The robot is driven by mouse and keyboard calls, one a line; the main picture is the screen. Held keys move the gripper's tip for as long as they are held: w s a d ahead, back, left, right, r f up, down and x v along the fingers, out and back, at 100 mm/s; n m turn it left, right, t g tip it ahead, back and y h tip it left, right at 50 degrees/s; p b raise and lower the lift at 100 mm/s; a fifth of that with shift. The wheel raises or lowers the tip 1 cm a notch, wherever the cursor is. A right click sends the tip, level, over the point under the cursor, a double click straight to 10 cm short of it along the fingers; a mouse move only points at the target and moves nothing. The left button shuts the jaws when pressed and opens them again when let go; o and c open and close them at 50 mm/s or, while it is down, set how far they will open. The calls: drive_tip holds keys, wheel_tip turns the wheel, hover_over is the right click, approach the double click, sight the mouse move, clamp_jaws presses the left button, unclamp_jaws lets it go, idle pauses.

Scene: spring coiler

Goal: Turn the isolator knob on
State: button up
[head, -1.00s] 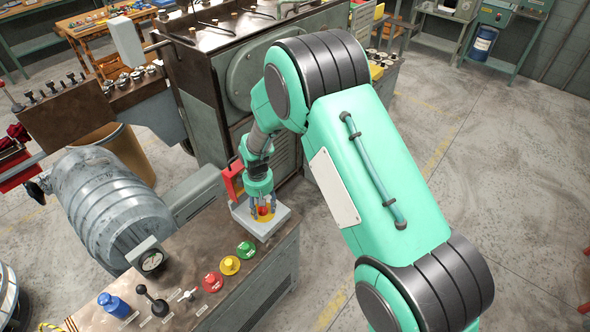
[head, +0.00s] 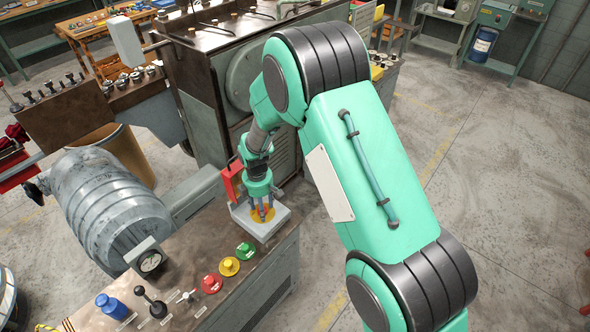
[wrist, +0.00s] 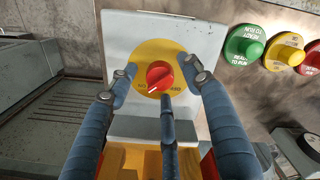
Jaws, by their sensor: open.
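The isolator knob (wrist: 160,76) is red with a white pointer line and sits on a round yellow plate (wrist: 178,52) on a light grey box (wrist: 128,30). In the wrist view the white line points to the lower left. My gripper (wrist: 165,85) is open, with its blue fingers spread to the left, right and near side of the knob. I cannot tell whether any finger touches it. In the head view my gripper (head: 263,214) points down over the yellow plate, and the fingers hide most of the knob.
Green (wrist: 244,45), yellow (wrist: 283,51) and red (wrist: 312,60) buttons stand beside the box. A red upright part (head: 231,180) stands close behind my gripper. A black-knobbed lever (head: 150,300) and a blue part (head: 112,306) are at the bench's front.

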drive_tip(key=n, duration=0.3)
drive_tip(key=shift+n+b, duration=0.3)
wheel_tip(320, 180, up, 14)
drive_tip(key=p, duration=0.2)
drive_tip(key=s+d+r+m+t+b, duration=0.2)
drive_tip(key=s+d+r+m+b, duration=0.3)
drive_tip(key=d+r, duration=0.6)
drive_tip(key=shift+s+d+r+m+y, duration=0.35)
drive_tip(key=shift+s+r+m, duration=0.7)
drive_tip(key=shift+r+m, duration=0.2)
drive_tip(key=s+d+r+m+t, duration=0.2)
drive_tip(key=s+d+r+m, duration=0.5)
drive_tip(key=s+d+r, duration=0.4)
drive_tip(key=s+d+m, duration=0.2)
drive_tip(key=s+m, duration=0.2)
drive_tip(key=s, duration=0.4)
drive_tip(key=s+d+r+m+t, duration=0.1)
drive_tip(key=s+m, duration=0.3)
drive_tip(key=s, duration=0.4)
drive_tip(key=shift+d+r+t, duration=0.15)
drive_tip(key=shift+d+t, duration=0.15)
drive_tip(key=shift+d, duration=0.45)
